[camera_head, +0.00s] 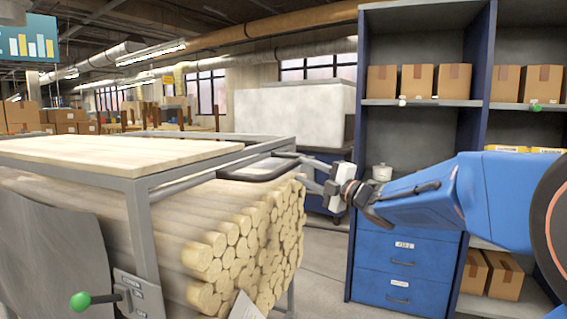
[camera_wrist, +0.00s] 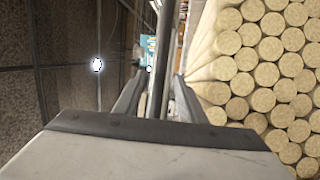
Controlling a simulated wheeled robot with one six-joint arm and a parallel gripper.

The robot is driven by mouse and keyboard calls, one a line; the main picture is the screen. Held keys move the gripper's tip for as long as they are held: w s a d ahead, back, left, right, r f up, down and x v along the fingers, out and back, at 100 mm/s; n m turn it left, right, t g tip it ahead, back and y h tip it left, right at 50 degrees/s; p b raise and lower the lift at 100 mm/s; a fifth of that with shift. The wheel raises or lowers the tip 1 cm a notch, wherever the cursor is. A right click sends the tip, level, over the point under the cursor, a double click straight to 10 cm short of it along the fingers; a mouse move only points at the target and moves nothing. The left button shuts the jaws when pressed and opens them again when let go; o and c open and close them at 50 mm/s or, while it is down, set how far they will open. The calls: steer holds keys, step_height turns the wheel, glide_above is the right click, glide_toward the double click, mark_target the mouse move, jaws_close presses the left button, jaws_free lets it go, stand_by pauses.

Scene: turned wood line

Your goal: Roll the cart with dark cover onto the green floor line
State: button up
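A grey metal-framed cart (camera_head: 141,226) fills the left of the head view, with a pale wooden top and a load of round wood lengths. A grey sheet or panel (camera_head: 50,245) shows at its near left side; I cannot tell whether it is the dark cover. A dark bar handle (camera_head: 262,177) sticks out from the cart's right end. My gripper (camera_head: 304,168) is open at this handle. In the wrist view a dark bar (camera_wrist: 164,60) runs between the spread fingers, with gaps visible at both sides. No green floor line is in view.
A blue shelf unit (camera_head: 483,50) with cardboard boxes and drawers stands right behind my arm. A large whitish block (camera_head: 295,110) on a blue base stands behind the cart. Some bare grey floor (camera_head: 325,255) shows between cart and shelf. A green knob (camera_head: 80,301) is at lower left.

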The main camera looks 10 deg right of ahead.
steer(key=x, duration=0.9)
steer(key=shift+w+a, duration=0.15)
steer(key=shift+w, duration=0.15)
jaws_close()
